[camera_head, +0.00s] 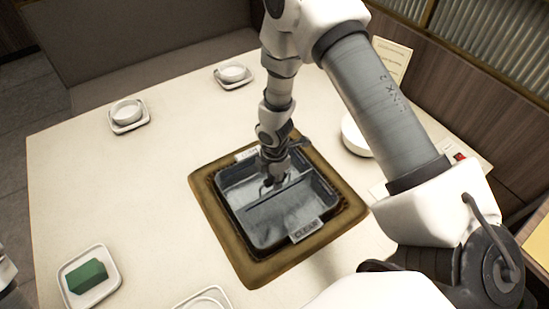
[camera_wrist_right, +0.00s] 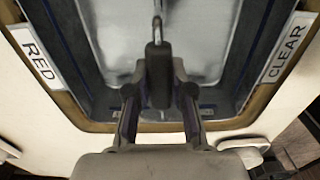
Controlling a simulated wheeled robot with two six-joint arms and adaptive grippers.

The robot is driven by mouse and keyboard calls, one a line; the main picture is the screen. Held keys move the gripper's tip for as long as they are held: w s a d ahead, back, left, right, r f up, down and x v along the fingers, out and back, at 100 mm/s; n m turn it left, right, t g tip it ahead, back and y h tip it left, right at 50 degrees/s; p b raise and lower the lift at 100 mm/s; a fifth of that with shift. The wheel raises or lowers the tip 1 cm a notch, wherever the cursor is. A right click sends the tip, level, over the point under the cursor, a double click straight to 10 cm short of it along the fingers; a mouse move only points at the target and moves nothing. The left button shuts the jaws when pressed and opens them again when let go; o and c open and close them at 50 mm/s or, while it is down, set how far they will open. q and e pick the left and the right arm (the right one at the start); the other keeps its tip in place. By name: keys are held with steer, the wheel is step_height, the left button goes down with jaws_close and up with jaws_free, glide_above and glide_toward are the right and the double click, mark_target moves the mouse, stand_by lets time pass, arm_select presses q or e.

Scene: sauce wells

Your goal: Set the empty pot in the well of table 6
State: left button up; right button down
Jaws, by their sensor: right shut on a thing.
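A grey metal pot (camera_head: 262,236), rectangular with a divider across it, sits within the brown-framed well (camera_head: 225,245) in the table. It looks empty inside. A CLEAR label (camera_head: 306,231) is at its near edge; in the right wrist view a RED label (camera_wrist_right: 35,57) lies opposite. My right gripper (camera_head: 270,180) reaches down over the pot's far part. In the right wrist view its fingers (camera_wrist_right: 160,100) are shut on a dark grip with a thin metal rod, which looks like a handle. Whether the pot rests fully on the well cannot be told.
White dishes stand on the table: a bowl on a plate (camera_head: 128,114), another at the back (camera_head: 232,74), and a plate with a green block (camera_head: 88,279). A round white dish (camera_head: 355,137) is partly behind my right arm.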

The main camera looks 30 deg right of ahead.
arm_select(q)
steer(key=shift+f, duration=0.1)
arm_select(e)
steer(key=shift+f, duration=0.25)
steer(key=shift+c, duration=0.7)
jaws_free()
steer(key=shift+r, duration=0.1)
step_height(320, 180, up, 11)
steer(key=p, duration=1.1)
arm_select(q)
step_height(320, 180, up, 11)
